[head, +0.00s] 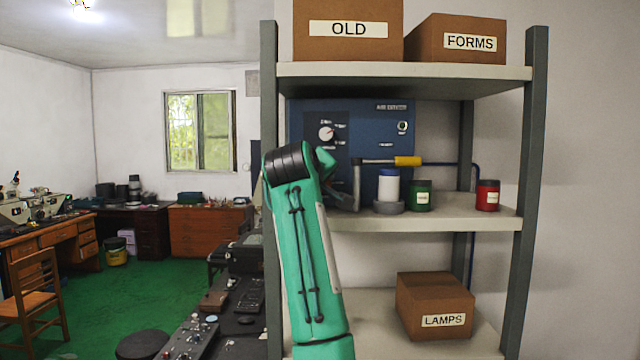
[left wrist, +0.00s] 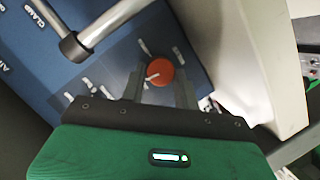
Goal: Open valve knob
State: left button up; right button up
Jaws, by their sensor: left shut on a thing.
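A blue panel (head: 310,112) stands on the middle shelf. It carries a white dial knob (head: 327,133) at upper left. A round red-orange knob (left wrist: 160,68) with a light pointer mark shows on the blue panel in the left wrist view. My left gripper (left wrist: 158,84) is shut on this knob, with one finger at either side of it. In the head view my green left arm reaches up to the panel and hides the red knob. My right gripper is in neither view.
A metal lever with a yellow grip (head: 407,161) sticks out to the right of the panel. A white bottle (head: 388,187), a green jar (head: 420,196) and a red jar (head: 488,196) stand on the same shelf. Grey shelf posts (head: 525,190) flank it.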

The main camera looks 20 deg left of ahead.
pick_arm(q)
jog(key=m+y, duration=0.1)
jog(key=m, duration=0.2)
jog(key=shift+d+r+g+y, duration=0.1)
jog(key=shift+r+g+y, duration=0.05)
jog(key=shift+g+y, duration=0.25)
jog(key=m, duration=0.1)
jog(key=m+y, duration=0.1)
jog(key=shift+w+d+m+g+y, duration=0.1)
jog(key=shift+d+m+g+y, duration=0.05)
jog(key=shift+m+g+y, duration=0.2)
jog(key=m, duration=0.1)
jog(key=m+y+b, duration=0.1)
jog(key=m, duration=0.1)
jog(key=shift+d+y, duration=0.2)
jog(key=shift+y, duration=0.05)
jog(key=shift+d+m+y+b, duration=0.1)
jog(key=shift+m+y+b, duration=0.5)
jog(key=shift+m, duration=0.75)
jog(key=o, duration=0.7)
jog(key=shift+o, duration=1.4)
jog(key=shift+w, duration=0.15)
